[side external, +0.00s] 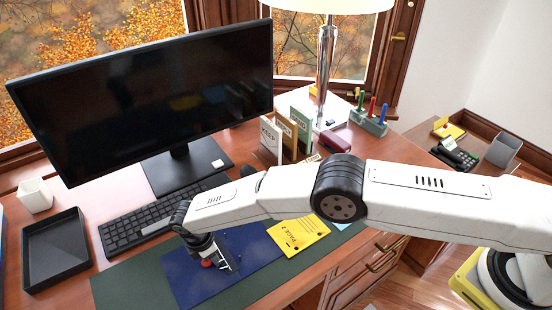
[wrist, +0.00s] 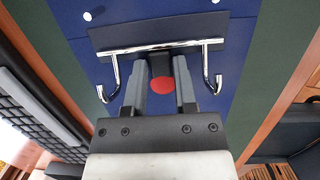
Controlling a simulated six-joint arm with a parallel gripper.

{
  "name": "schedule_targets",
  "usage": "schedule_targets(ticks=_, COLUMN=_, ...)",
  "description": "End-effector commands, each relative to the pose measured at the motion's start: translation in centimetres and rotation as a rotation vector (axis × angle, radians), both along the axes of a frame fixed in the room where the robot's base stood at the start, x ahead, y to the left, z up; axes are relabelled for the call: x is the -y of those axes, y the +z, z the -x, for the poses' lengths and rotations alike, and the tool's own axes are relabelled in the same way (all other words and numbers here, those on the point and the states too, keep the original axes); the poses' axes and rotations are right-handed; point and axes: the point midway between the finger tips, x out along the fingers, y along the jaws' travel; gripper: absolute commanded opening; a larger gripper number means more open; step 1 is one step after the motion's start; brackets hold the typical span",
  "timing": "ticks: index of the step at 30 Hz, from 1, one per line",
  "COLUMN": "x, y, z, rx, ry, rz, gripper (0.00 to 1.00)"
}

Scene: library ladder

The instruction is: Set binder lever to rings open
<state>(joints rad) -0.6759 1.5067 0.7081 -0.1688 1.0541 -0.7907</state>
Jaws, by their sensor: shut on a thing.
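A blue binder (side external: 257,252) lies flat on a green desk mat. In the wrist view its blue surface (wrist: 240,60) carries a dark metal plate (wrist: 200,27) with a chrome bar. The bar ends in two curved chrome hooks (wrist: 215,70), one on each side. A lever with a red tip (wrist: 162,85) sits at the middle of the bar. My gripper (wrist: 161,75) has its fingers on either side of this lever, shut on it. In the side view my gripper (side external: 210,258) points down at the binder, with the red tip just showing; the lever's exact angle is hard to tell.
A yellow sheet (side external: 300,234) lies right of the binder. A keyboard (side external: 150,222), black tray (side external: 56,250) and monitor (side external: 150,95) stand left and behind. Upright cards (side external: 270,140) and a lamp (side external: 326,70) stand farther back. The green mat (side external: 130,290) is bare at front left.

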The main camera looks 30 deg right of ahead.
Motion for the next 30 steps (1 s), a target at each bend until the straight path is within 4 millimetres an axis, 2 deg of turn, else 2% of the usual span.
schedule_targets(ticks=1, x=-0.1, y=0.0, z=0.1, rx=0.0, ry=0.001, rz=-0.001, gripper=0.44)
schedule_targets(ticks=2, x=-0.1, y=0.0, z=0.1, rx=0.0, ry=0.001, rz=-0.001, gripper=0.5)
schedule_targets(ticks=16, x=-0.2, y=0.6, z=0.0, rx=0.001, ry=0.001, rz=-0.002, gripper=0.5)
schedule_targets(ticks=23, x=-0.6, y=2.6, z=0.0, rx=0.001, ry=0.0, rz=-0.002, gripper=0.5)
schedule_targets(ticks=30, x=-1.2, y=5.6, z=0.0, rx=0.002, ry=0.001, rz=-0.002, gripper=0.5)
